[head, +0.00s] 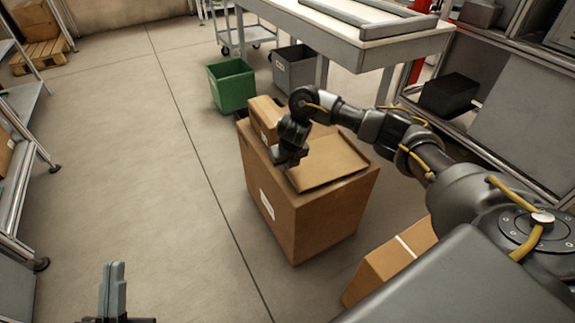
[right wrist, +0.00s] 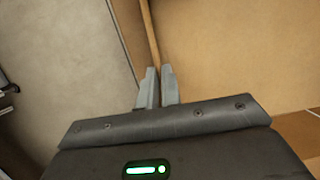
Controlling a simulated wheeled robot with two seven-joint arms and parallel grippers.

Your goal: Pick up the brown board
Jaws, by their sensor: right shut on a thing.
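The brown board (head: 330,162) is a thin, flat panel lying over the top of a large cardboard box (head: 310,215) in the head view. My right gripper (head: 287,163) is at the board's left edge, shut on it. In the right wrist view, the fingers (right wrist: 157,88) are close together with the board's thin edge between them, and its broad face (right wrist: 235,55) fills the right side. The fingertips are partly hidden in the head view. My left gripper (head: 113,290) is low at the bottom left, away from the board; its finger gap is not clear.
A smaller carton (head: 265,118) stands on the box behind my right gripper. Green (head: 231,85) and grey (head: 294,70) bins stand behind, near a white-topped table (head: 350,40). Another carton (head: 390,262) is at lower right.

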